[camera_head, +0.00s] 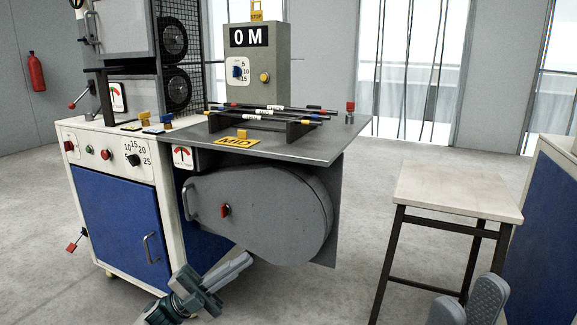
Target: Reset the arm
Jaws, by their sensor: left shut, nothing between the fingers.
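My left gripper (247,261) comes in from the bottom, left of centre. Its pale fingers lie together, shut and empty, pointing up and right. It is in front of the lower part of the grey rounded cover (275,215) on the machine; I cannot tell if they touch. My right gripper (468,300) shows only its dark grey fingertips at the bottom right edge. They stand apart with a gap and nothing visible between them. The rest of the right arm is out of view.
The machine's grey table (320,150) carries a rack with several thin rods (265,112). A blue cabinet door (120,222) is at left. A white-topped stool (455,192) stands at right, beside a blue cabinet (545,235). Open floor (365,200) lies between machine and stool.

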